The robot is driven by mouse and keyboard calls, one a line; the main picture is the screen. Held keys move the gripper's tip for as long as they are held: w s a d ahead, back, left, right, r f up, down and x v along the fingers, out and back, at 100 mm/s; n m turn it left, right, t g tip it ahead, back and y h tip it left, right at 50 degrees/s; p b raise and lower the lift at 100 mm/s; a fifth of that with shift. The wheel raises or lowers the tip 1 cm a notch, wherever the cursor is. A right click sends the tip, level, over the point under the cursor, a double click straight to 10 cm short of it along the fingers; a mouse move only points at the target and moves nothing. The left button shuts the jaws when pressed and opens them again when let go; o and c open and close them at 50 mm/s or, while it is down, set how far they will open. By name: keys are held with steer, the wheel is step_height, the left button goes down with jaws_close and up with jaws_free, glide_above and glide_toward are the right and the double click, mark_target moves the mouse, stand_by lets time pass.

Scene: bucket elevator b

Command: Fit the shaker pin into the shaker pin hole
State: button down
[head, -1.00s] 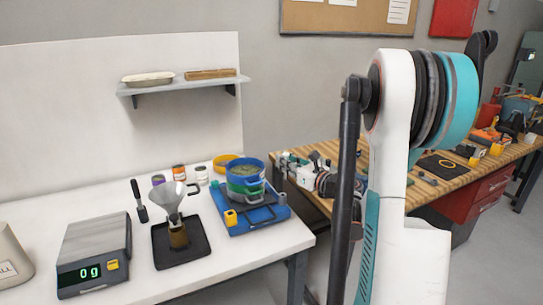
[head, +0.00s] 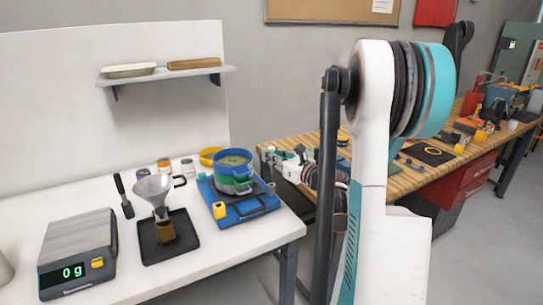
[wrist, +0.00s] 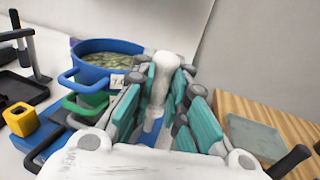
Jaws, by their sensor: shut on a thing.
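The shaker is a blue base (head: 245,212) bearing stacked blue and green sieves (head: 235,172) with grainy matter in the top one. The top blue sieve also shows in the wrist view (wrist: 90,72), left of my gripper. My gripper (wrist: 165,90) has teal and grey fingers and is shut on a pale grey rod, seemingly the shaker pin (wrist: 167,68). In the head view my gripper (head: 285,162) is small, just right of the sieves, above the gap between the tables. The shaker pin hole cannot be made out in either view.
A yellow block (head: 219,210) sits at the base's front left corner. Left of the shaker are a funnel on a stand (head: 155,190), a black tray (head: 185,243) and a scale (head: 75,250) reading 0 g. A wooden workbench (head: 375,180) stands to the right.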

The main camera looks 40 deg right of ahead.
steer(key=shift+f+b, duration=1.2)
steer(key=shift+f, duration=0.5)
steer(key=shift+b, duration=0.3)
stand_by(0.4)
steer(key=shift+f+b, duration=0.45)
steer(key=shift+f, duration=1.8)
steer(key=c, duration=1.5)
jaws_free()
steer(key=s, duration=1.2)
steer(key=shift+d, duration=0.15)
